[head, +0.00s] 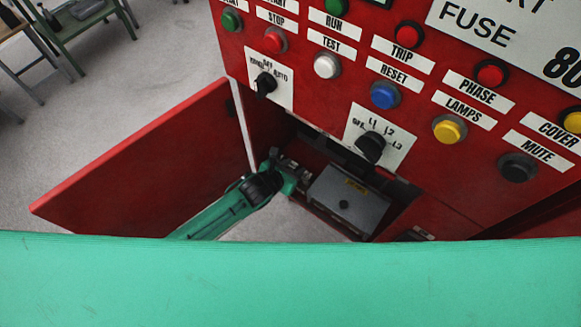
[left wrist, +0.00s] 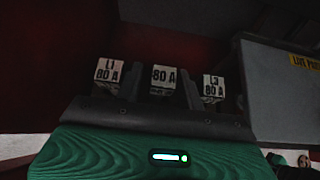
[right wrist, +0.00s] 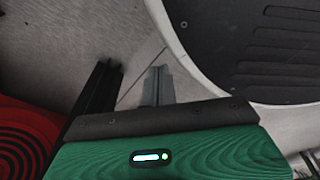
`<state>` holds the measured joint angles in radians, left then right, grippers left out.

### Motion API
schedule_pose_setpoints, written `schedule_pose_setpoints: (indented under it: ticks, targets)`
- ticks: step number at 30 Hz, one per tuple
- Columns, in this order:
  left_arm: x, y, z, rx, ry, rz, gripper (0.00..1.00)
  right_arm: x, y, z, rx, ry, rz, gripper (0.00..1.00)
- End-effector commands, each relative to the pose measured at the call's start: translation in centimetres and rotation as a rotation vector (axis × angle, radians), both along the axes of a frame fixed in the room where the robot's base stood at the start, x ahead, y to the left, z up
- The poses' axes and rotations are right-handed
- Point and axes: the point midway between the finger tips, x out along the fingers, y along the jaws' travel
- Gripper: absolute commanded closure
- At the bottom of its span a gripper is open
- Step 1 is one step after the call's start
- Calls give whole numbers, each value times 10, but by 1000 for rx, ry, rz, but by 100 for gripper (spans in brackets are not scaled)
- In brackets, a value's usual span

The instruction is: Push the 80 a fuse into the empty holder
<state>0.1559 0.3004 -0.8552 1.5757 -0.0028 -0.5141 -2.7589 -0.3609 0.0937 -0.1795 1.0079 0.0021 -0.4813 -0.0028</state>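My left gripper (head: 291,176) reaches into the open red cabinet, beside a grey box. In the left wrist view its two dark fingers stand apart on either side of a fuse face marked 80 A (left wrist: 164,76). I cannot tell whether they touch it or how deep the fuse sits. To the left is a face marked L1 80 A (left wrist: 107,72); to the right is one marked L3 80 A (left wrist: 213,88). The holder behind the middle fuse is hidden in shadow. My right gripper (right wrist: 140,80) is open and empty above the floor, outside the head view.
The red door (head: 140,165) hangs open at the left. The grey box (head: 347,200) with a yellow label stands close to the right of the left gripper. Switches and buttons (head: 385,95) cover the panel above. A green table (head: 85,22) stands far left.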

Motion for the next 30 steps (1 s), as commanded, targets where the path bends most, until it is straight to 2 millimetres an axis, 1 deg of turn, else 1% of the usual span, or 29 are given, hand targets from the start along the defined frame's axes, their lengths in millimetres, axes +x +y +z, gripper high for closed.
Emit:
schedule_pose_setpoints:
  ticks: [1, 3, 6, 8, 12, 15, 21, 25, 30]
  targets:
    - [-4, -2, -2, 0, 7, -3, 57, 0, 0, 0, 0, -1, 0, 100]
    - [-4, -2, 1, -1, 7, -3, 57, 0, 0, 1, 1, -5, 0, 100]
    - [-10, 5, 7, 3, 5, -3, 57, -2, -1, -1, 1, -7, 1, 100]
    - [-16, 10, 13, 3, 4, -4, 57, -4, -1, -1, 0, -7, 1, 100]
    - [-34, 24, 29, 3, 3, -3, 57, -13, -4, -5, -3, 7, 1, 100]
    - [-48, 34, 41, 3, 2, -3, 57, -15, -5, -5, -3, 10, 1, 100]
    - [-69, 50, 60, 2, 2, -1, 57, -12, -5, -4, -3, 3, 2, 100]
    - [-78, 55, 67, 1, 2, -1, 57, -7, -4, -4, -3, -4, 2, 100]
    - [-82, 58, 70, 1, 3, -1, 57, -4, -3, -3, -2, -7, 1, 100]
